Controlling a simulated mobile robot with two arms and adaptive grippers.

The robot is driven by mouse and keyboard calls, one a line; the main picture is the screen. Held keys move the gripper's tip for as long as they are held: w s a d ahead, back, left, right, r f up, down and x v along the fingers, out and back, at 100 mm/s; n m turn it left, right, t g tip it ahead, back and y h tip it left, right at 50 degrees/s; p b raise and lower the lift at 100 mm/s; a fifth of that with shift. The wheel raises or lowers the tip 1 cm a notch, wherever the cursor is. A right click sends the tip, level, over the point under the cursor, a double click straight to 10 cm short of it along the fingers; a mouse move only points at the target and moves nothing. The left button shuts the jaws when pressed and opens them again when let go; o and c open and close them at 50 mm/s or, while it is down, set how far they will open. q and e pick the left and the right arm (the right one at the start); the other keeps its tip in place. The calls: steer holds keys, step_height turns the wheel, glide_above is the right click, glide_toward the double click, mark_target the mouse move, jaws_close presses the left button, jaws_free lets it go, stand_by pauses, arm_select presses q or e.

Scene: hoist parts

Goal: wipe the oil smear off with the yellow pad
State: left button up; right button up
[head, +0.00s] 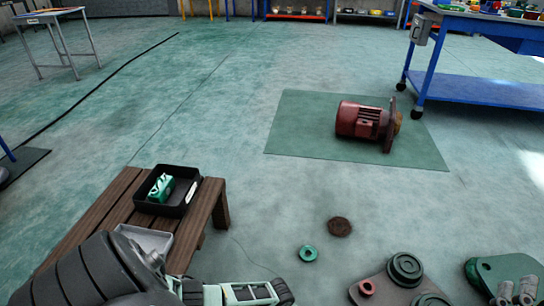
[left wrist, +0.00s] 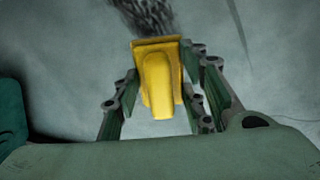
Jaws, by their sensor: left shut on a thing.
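In the left wrist view my left gripper (left wrist: 160,95) is shut on the yellow pad (left wrist: 158,75), which sits between its two fingers. A dark, streaky oil smear (left wrist: 143,14) shows on the grey surface just beyond the far edge of the pad. I cannot tell whether the pad touches that surface. In the head view my left arm comes in at the bottom left; the pad and the fingertips cannot be made out there. My right gripper is not in view.
A low wooden bench (head: 112,215) holds a black tray (head: 178,206) with a green-and-white item. A red motor (head: 362,121) lies on a green mat (head: 300,145). A green ring (head: 308,253) and round hoist parts (head: 405,268) lie at front right. A blue workbench (head: 480,91) stands behind.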

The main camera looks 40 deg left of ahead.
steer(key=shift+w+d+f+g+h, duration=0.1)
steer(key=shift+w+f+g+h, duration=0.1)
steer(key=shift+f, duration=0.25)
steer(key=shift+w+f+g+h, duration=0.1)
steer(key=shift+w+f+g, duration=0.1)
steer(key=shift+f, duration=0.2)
